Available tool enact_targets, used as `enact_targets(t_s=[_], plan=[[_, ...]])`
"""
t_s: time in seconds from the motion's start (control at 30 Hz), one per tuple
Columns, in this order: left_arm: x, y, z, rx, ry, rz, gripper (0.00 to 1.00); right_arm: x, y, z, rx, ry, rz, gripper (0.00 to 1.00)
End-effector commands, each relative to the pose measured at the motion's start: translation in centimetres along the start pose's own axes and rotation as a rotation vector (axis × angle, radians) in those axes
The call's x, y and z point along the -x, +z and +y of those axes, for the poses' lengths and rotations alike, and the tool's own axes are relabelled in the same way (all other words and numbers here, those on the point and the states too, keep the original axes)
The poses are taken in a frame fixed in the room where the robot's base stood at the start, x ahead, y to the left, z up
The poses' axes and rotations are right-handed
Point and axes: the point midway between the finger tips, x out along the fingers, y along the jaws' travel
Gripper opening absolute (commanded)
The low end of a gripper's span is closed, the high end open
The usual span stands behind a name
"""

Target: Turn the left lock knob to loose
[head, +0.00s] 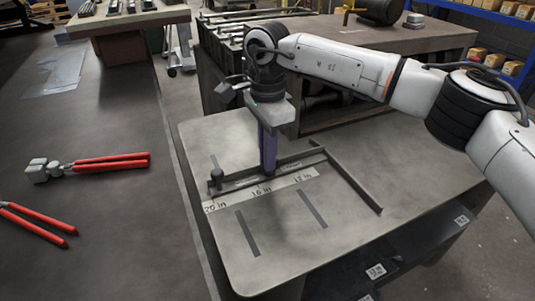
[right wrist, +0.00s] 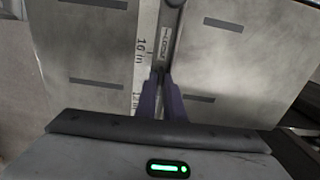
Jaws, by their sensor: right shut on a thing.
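The left lock knob (head: 216,176) is a small dark upright knob at the left end of a dark fence bar (head: 330,160) on the grey table. A dark knob (right wrist: 174,3) shows at the top edge of the right wrist view. My right gripper (head: 268,172) points straight down at the middle of the bar, to the right of the left knob and apart from it. Its purple fingers (right wrist: 161,82) are shut on the bar near the 16 in mark; their tips partly hide the contact. My left gripper is not in view.
A ruler strip (head: 222,201) runs along the bar. Another knob (head: 315,143) stands at the bar's far right end. Red-handled tools (head: 110,162) lie on the dark bench at left. The near part of the grey table (head: 290,260) is clear.

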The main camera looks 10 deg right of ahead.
Motion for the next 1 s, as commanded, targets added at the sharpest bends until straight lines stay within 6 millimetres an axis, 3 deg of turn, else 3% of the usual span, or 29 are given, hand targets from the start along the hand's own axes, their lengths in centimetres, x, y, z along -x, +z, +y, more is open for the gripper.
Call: enact_targets(t_s=[0.17,0.2,0.3,0.67,1.0], plan=[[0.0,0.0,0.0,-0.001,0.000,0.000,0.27,0.1,0.0,0.0,0.003,-0.002,0.000,0.00],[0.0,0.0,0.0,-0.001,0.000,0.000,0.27,0.1,0.0,0.0,0.003,-0.002,0.000,0.10],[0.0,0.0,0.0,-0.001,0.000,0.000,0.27,0.1,0.0,0.0,0.002,-0.002,0.000,0.27],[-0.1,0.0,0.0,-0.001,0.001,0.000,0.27,0.4,0.0,0.0,0.000,-0.002,-0.001,0.27],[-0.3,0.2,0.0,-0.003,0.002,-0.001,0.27,6.4,0.1,-0.1,0.000,-0.005,-0.001,0.27]])
